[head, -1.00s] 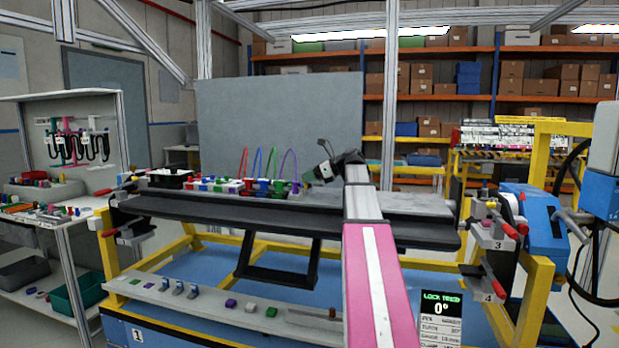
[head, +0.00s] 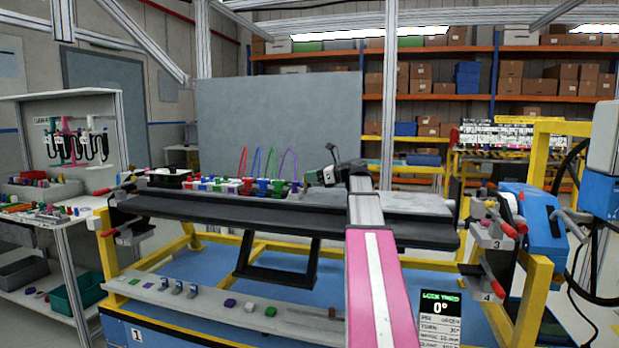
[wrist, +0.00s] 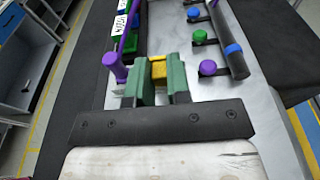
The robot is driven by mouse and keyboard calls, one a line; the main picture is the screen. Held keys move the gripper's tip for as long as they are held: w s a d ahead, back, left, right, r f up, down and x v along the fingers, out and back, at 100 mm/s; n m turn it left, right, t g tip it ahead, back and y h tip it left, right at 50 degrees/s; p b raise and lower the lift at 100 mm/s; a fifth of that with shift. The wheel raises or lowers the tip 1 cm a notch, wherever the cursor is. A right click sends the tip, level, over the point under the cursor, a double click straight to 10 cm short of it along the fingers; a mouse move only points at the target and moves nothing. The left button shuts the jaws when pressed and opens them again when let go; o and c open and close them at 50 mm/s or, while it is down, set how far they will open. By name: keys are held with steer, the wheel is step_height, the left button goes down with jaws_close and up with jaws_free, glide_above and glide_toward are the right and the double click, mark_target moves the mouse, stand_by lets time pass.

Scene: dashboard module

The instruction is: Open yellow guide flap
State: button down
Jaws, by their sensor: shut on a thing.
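The yellow guide flap (wrist: 158,70) shows in the wrist view as a small yellow block between my fingertips. My gripper (wrist: 160,82) has two green fingers closed on it from either side. Most of the flap is hidden by the fingers, so I cannot tell how far it is turned. In the head view my gripper (head: 317,177) is low over the back of the dashboard module, right of the coloured connectors. The flap cannot be made out there.
A purple connector (wrist: 115,66) with its cable stands just left of my fingers. A dark bar (wrist: 229,45) with purple, green and blue knobs lies to the right. Red-handled clamps (head: 492,240) sit at the module's right end. The grey plate between is mostly bare.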

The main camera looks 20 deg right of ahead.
steer(key=shift+d, duration=0.1)
steer(key=c, duration=1.1)
jaws_free()
steer(key=v, duration=1.1)
steer(key=shift+f, duration=0.25)
